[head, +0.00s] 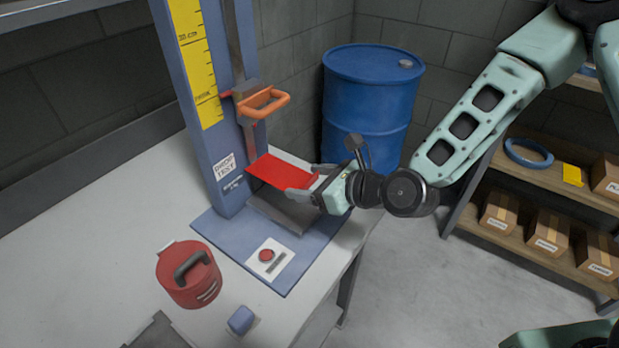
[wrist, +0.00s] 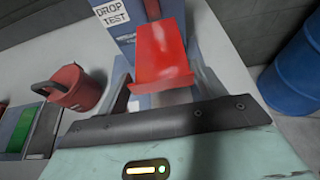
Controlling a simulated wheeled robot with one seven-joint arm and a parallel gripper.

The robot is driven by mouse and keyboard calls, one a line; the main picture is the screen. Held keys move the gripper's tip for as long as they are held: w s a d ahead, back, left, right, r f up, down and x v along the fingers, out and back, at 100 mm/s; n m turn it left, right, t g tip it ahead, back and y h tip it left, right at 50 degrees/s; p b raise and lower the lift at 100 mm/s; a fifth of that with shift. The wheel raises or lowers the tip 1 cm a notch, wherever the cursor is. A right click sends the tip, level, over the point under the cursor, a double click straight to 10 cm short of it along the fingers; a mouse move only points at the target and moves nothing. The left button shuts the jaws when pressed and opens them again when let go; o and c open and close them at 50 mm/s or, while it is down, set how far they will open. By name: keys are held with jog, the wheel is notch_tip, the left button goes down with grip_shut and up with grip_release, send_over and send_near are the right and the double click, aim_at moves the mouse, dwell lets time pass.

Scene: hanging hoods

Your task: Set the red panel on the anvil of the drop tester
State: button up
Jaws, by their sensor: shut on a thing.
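The red panel (head: 278,172) is a flat plate with a raised end, seen also in the wrist view (wrist: 163,58). My gripper (head: 308,181) is shut on its near end, with one finger on each side. The panel reaches from the fingers toward the blue column of the drop tester (head: 207,145). The dark grey anvil (head: 292,219) sits on the tester's blue base, below the panel. The panel looks held above it, with a gap, and covers part of it. The carriage with the orange handle (head: 263,103) is raised above the panel.
A red lidded canister (head: 188,275) and a small blue block (head: 240,320) stand on the bench. A blue drum (head: 370,95) stands behind, and a shelf with boxes (head: 547,230) is at right.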

aim_at(311, 221)
notch_tip(311, 221, down, 8)
jog(key=b, duration=0.6)
jog(key=shift+f+b, duration=0.45)
jog(key=shift+f, duration=0.2)
jog(key=shift+d+f, duration=0.1)
jog(key=shift+f, duration=0.45)
jog(key=o, duration=1.1)
jog(key=p+v, duration=0.1)
jog(key=v, duration=0.2)
jog(key=p+v, duration=0.1)
jog(key=v, duration=0.2)
jog(key=p+v, duration=0.2)
jog(key=v, duration=0.1)
jog(key=shift+s+d+r, duration=0.1)
jog(key=shift+r, duration=0.35)
jog(key=p+v, duration=0.7)
jog(key=p, duration=0.4)
jog(key=shift+s+d, duration=0.35)
